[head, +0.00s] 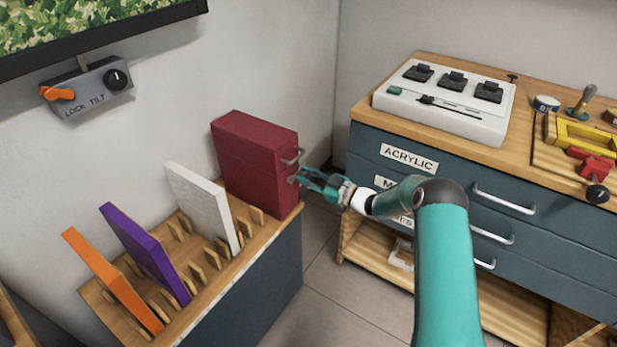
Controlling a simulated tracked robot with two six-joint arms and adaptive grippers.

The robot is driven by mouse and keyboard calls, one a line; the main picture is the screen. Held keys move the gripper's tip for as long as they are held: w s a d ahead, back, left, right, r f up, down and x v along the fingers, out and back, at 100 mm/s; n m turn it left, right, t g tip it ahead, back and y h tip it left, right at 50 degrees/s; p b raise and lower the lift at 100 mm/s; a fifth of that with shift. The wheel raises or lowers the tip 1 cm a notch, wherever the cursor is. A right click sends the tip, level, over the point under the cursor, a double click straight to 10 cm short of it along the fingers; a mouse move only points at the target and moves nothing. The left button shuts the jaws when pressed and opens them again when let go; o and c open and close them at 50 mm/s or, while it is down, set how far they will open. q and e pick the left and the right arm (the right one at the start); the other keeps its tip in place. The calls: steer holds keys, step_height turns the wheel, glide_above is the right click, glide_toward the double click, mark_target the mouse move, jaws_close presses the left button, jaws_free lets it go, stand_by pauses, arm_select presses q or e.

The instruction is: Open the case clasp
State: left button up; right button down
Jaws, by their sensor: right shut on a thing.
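The dark red case (250,160) stands upright at the far right end of a slotted wooden rack. Its clasp (292,157), a small metal loop, is on the case's right face. My right gripper (301,178) reaches in from the right and is shut at the clasp's lower part, against the case's right face. The fingertips hide part of the clasp, so I cannot tell how far it is turned. My left gripper is out of view.
The rack (205,275) also holds a white panel (203,205), a purple panel (145,250) and an orange panel (110,280). A drawer cabinet (510,205) with a white control box (445,100) stands at right. Floor shows between rack and cabinet.

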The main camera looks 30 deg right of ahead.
steer(key=c, duration=1)
jaws_free()
steer(key=v, duration=1.2)
steer(key=shift+f, duration=0.1)
